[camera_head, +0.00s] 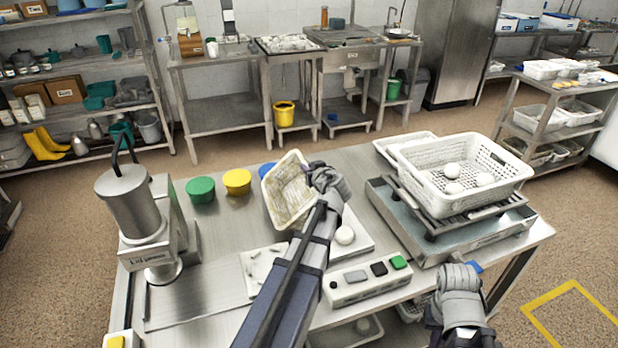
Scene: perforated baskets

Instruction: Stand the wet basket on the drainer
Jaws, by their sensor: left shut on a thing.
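My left gripper (322,180) is shut on a small cream perforated basket (284,196). The basket is tilted, its open side facing me, and it is held over the middle of the steel table. A steel drainer (410,233) with dark bars stands at the table's right. A larger white perforated basket (480,200) with white balls in it sits on those bars. My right gripper (461,280) is at the table's front right edge, below the drainer; its fingers are too unclear to tell open from shut.
Behind the large basket lies another white container (402,147). A steel machine (150,220) stands at the table's left. A button box (368,281) is at the front. Bare table lies front left.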

